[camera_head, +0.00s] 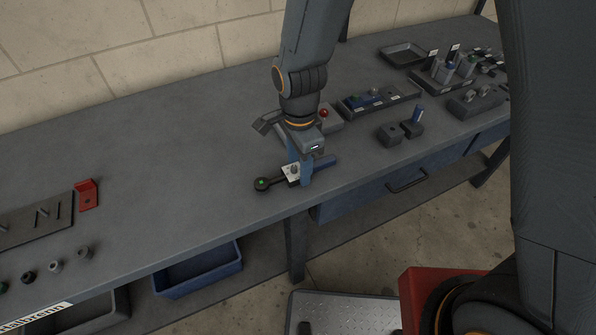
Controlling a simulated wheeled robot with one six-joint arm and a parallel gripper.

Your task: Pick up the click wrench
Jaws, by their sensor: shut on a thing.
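The click wrench (264,184) lies near the front edge of the grey workbench (160,140). It has a dark round head with a green dot at the left and a blue handle (324,162) at the right. My gripper (299,178) comes down over the wrench's middle from above, its blue fingers shut on it. A small white plate (291,171) shows beside the fingers. The fingers hide part of the wrench. I cannot tell whether the wrench touches the bench.
Behind the gripper stands a grey box with a red button (324,114). To the right are a tray with blue parts (378,98) and small dark blocks (390,133). A red bracket (87,194) stands at the left. The bench between is clear.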

